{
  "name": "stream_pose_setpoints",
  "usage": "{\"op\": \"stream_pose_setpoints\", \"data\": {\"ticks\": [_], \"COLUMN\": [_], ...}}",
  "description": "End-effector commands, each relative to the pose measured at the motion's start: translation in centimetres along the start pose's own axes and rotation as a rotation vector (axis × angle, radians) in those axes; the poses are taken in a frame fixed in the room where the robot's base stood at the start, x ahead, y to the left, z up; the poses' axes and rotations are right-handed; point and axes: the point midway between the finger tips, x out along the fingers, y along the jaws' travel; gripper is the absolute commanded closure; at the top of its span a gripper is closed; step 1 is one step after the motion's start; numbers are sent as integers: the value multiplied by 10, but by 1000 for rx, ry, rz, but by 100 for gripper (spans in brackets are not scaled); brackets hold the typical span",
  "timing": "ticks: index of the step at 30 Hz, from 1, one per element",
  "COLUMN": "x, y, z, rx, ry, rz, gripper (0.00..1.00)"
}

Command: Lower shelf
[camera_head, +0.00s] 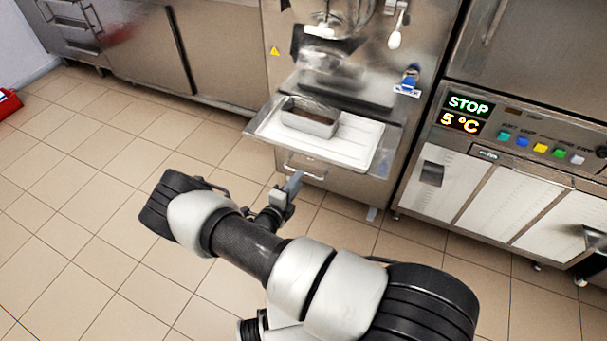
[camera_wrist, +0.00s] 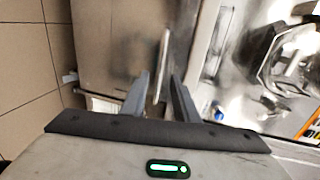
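The shelf (camera_head: 385,148) juts from the front of a steel batch freezer, with a white top and a metal rim. A metal pan (camera_head: 310,118) with something dark inside stands on it. A thin bar handle (camera_head: 303,174) shows just below the shelf's front edge. My gripper (camera_head: 292,182) is at the left end of this handle, below the shelf. In the wrist view my gripper (camera_wrist: 160,92) is open, with the handle (camera_wrist: 163,60) lined up in the gap between its two fingers. I cannot tell whether either finger touches it.
The freezer (camera_head: 285,65) has a spout and blue-handled part above the shelf. A cabinet with a display reading STOP and 5 °C (camera_head: 466,113) stands at the right. Steel cabinets (camera_head: 140,50) line the back left.

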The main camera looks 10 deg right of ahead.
Motion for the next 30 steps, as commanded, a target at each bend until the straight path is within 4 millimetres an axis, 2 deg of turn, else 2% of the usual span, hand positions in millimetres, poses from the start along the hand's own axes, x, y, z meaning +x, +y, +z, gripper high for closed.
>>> {"op": "stream_pose_setpoints", "data": {"ticks": [3,9,13,21,22,27,30], "x": [25,51,58,60,60,60,59], "y": [1,1,0,0,0,0,0], "z": [-1,0,0,0,0,0,0], "rx": [2,1,1,1,1,1,1], "ry": [2,1,1,0,0,0,0], "rz": [-1,0,0,0,0,0,0], "gripper": [73,73,73,73,74,100,100]}}
